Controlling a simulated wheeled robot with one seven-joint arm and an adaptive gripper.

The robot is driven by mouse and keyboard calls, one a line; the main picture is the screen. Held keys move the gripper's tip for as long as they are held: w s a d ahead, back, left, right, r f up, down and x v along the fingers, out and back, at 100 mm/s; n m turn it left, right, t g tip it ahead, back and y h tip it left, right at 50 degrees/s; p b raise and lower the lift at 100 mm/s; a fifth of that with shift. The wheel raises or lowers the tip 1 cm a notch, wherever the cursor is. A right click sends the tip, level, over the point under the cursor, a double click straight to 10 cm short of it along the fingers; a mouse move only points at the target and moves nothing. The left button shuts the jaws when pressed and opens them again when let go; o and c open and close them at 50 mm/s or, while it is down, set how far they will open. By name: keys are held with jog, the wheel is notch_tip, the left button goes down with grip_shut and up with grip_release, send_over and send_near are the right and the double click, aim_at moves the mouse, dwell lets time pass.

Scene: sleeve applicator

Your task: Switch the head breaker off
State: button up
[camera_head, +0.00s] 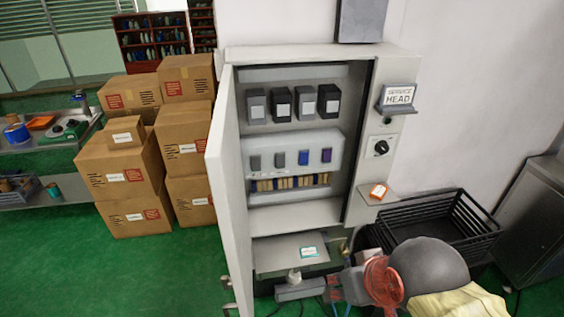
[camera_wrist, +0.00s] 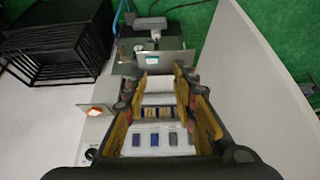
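The open grey cabinet (camera_head: 295,218) holds an upper row of dark breaker-like modules (camera_head: 292,104) with pale labels. Below is a row of small switches (camera_head: 290,158), two grey, one blue and one purple. These switches also show upside down in the wrist view (camera_wrist: 155,140). No label reads clearly enough to tell which is the head breaker. A "SERVICE HEAD" sign (camera_head: 398,96) is on the right column above a black rotary knob (camera_head: 381,148). My gripper (camera_wrist: 160,68) is open and empty, its fingers apart, facing the cabinet; I cannot make it out in the head view.
The cabinet door (camera_head: 228,190) stands open on the left. An orange-edged card (camera_head: 378,191) sits on a side ledge, and a teal-edged card (camera_head: 308,252) on the lower shelf. A black crate (camera_head: 450,225) is at right. Cardboard boxes (camera_head: 125,170) are stacked at left beside open green floor.

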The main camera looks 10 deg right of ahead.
dwell(0.3)
jog(key=shift+a+r+p, duration=0.2)
jog(key=shift+r+p, duration=0.3)
jog(key=shift+p, duration=0.4)
jog(key=c, duration=0.4)
jog(key=shift+a+f+g+p, duration=0.15)
jog(key=shift+f+g+p, duration=0.15)
jog(key=shift+g+p, duration=0.35)
jog(key=shift+c, duration=0.5)
jog(key=f+g+p, duration=0.1)
jog(key=w+a+f+p, duration=0.1)
jog(key=p, duration=0.1)
jog(key=shift+w+n+g+p, duration=0.1)
jog(key=shift+n+g+p, duration=0.2)
jog(key=shift+g, duration=0.05)
grip_shut()
jog(key=w+a+f+t+p, duration=0.2)
jog(key=w+f+p, duration=0.25)
jog(key=w, duration=0.45)
jog(key=w+a+f+t+p, duration=0.25)
jog(key=w+f+p, duration=0.2)
jog(key=w, duration=0.55)
jog(key=w+r+t, duration=0.7)
jog(key=w+r, duration=0.2)
jog(key=w, duration=0.4)
jog(key=shift+d+r, duration=0.25)
jog(key=shift+d, duration=0.2)
